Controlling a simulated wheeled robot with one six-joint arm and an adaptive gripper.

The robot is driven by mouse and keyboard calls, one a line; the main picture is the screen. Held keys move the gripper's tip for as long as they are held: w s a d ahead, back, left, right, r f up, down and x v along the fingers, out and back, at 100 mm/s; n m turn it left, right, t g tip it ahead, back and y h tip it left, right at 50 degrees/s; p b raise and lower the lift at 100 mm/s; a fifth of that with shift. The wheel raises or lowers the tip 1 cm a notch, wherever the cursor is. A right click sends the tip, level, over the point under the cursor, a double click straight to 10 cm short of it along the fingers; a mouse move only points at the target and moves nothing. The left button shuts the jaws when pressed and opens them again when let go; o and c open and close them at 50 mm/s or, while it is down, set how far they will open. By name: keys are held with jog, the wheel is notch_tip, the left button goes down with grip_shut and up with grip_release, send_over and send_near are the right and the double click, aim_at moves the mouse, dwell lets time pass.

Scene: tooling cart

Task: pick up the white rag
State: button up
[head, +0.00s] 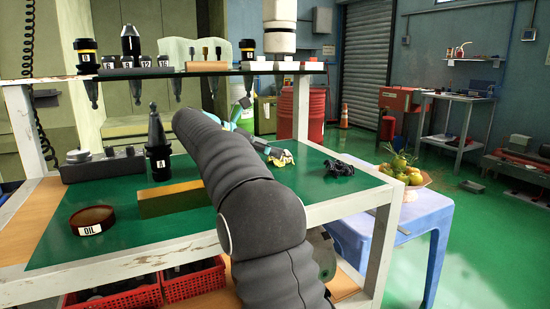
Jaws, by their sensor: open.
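A small crumpled white cloth with yellowish patches, which looks like the white rag (283,158), lies on the green cart top toward its far side, right of the middle. My arm reaches across the cart from the front and hides part of the top. My gripper (268,150) shows only in small part past the arm, just left of the rag and close to it. It is open, and I see nothing held in it. I cannot tell whether its fingers touch the rag.
A black crumpled item (350,167) lies right of the rag. A brass-coloured block (170,200), an upright black tool holder (158,150) and an OIL dish (92,220) stand left. A loaded shelf (225,71) spans above. A blue stool (430,207) bears a fruit bowl (413,183).

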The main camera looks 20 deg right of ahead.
aim_at(289, 152)
jog(key=shift+x, duration=3.55)
jog(key=shift+a+f, duration=0.1)
jog(key=c, duration=1)
jog(key=shift+f, duration=0.1)
jog(key=c, duration=0.3)
jog(key=shift+r, duration=0.85)
jog(key=shift+c, duration=0.8)
notch_tip(289, 152, up, 3)
jog(key=shift+s+f, duration=0.1)
jog(key=shift+s, duration=0.1)
jog(key=s+d+r, duration=0.2)
jog(key=s, duration=0.1)
jog(key=s+d+r, duration=0.2)
jog(key=s, duration=0.1)
jog(key=s+d+r, duration=0.2)
jog(key=s+d, duration=0.1)
jog(key=shift+r, duration=0.4)
